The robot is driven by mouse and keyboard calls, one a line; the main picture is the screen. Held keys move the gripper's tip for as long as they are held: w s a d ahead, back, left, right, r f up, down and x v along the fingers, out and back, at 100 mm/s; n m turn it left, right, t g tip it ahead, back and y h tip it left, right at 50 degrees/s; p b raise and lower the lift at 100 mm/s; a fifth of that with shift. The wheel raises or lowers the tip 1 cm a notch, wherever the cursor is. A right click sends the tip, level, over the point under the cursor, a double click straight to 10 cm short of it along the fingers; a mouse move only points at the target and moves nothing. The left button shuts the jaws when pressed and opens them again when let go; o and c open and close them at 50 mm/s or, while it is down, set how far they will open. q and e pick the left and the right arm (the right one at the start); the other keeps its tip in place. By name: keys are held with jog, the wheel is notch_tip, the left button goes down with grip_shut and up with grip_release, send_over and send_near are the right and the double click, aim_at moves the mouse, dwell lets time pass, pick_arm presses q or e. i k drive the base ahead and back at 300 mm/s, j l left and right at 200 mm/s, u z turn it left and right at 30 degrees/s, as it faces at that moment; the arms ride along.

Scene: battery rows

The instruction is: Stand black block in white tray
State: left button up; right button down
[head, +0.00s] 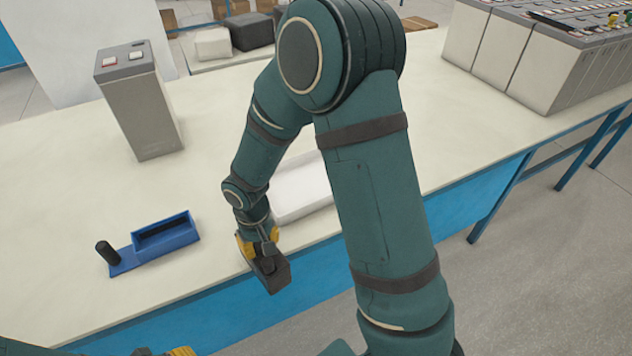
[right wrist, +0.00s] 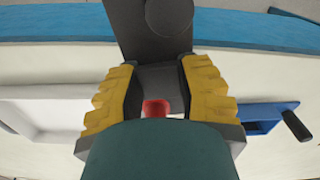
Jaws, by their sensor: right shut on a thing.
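My right gripper (head: 259,245) is shut on the black block (head: 271,275), a dark grey piece held at the table's front edge. In the right wrist view the block (right wrist: 160,77) sits between the yellow fingers of the gripper (right wrist: 160,98), with a small red part showing below it. The white tray (head: 290,192) lies behind and to the right of the gripper, partly hidden by my right arm. It also shows at left in the right wrist view (right wrist: 50,122). Only a bit of my left gripper (head: 170,352) shows at the bottom edge.
Large grey units (head: 520,65) fill the back right. The table between these is clear.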

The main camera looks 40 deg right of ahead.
aim_at(312, 183)
jog(key=k+l+u, duration=0.15)
jog(key=l, duration=0.3)
jog(key=k+l+u, duration=0.1)
jog(key=l, duration=0.3)
jog(key=k+l+u, duration=0.15)
jog(key=l, duration=0.25)
jog(key=k+l+u, duration=0.1)
jog(key=k+l, duration=0.15)
jog(key=l, duration=0.15)
jog(key=k+l+u, duration=0.15)
jog(key=l, duration=0.2)
